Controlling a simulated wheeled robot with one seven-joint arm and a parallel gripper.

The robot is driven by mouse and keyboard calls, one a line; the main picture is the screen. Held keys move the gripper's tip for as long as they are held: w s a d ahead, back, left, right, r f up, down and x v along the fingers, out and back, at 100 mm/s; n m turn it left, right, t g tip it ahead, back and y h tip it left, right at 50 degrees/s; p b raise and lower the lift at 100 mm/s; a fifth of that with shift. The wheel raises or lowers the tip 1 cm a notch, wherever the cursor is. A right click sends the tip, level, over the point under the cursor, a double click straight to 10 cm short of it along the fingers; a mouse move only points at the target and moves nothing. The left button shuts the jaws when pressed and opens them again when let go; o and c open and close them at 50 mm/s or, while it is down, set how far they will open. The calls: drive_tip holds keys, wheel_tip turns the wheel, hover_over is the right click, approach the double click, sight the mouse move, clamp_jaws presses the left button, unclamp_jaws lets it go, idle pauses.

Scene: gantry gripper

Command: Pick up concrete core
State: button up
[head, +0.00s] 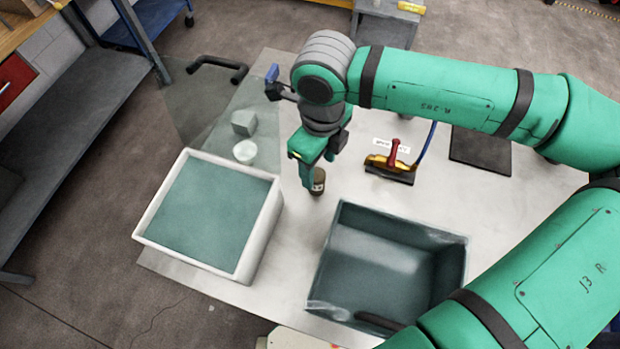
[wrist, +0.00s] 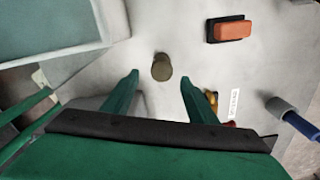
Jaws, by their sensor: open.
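A small brown, dark-topped cylinder (head: 318,182) stands on the pale table, close to my gripper (head: 313,170) in the head view. In the wrist view the olive-brown cylinder (wrist: 161,66) shows its round top just ahead of the gap between my fingertips (wrist: 159,77). My gripper is open and empty, pointing down, with one finger to each side. A pale round piece (head: 245,151) and a grey cube (head: 243,122) are to the left, by a clear panel. I cannot tell for sure which piece is the concrete core.
A white-rimmed bin (head: 262,236) is at left, and an open dark bin (head: 455,252) at lower right. A red-handled tool (head: 392,165) and a dark flat pad (head: 480,150) lie to the right. An orange block (wrist: 233,30) shows in the wrist view.

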sight(317, 174)
drive_tip(key=shift+w+f, duration=0.2)
drive_tip(key=shift+f, duration=1.3)
drive_tip(key=f, duration=0.4)
drive_tip(key=shift+w+a, duration=0.2)
drive_tip(key=shift+a, duration=0.15)
drive_tip(key=shift+d+f, duration=0.1)
drive_tip(key=shift+f, duration=0.15)
drive_tip(key=shift+s+d, duration=0.1)
drive_tip(key=shift+d, duration=0.25)
drive_tip(key=shift+a, duration=0.15)
drive_tip(key=c, duration=1.2)
drive_tip(key=shift+c, duration=0.5)
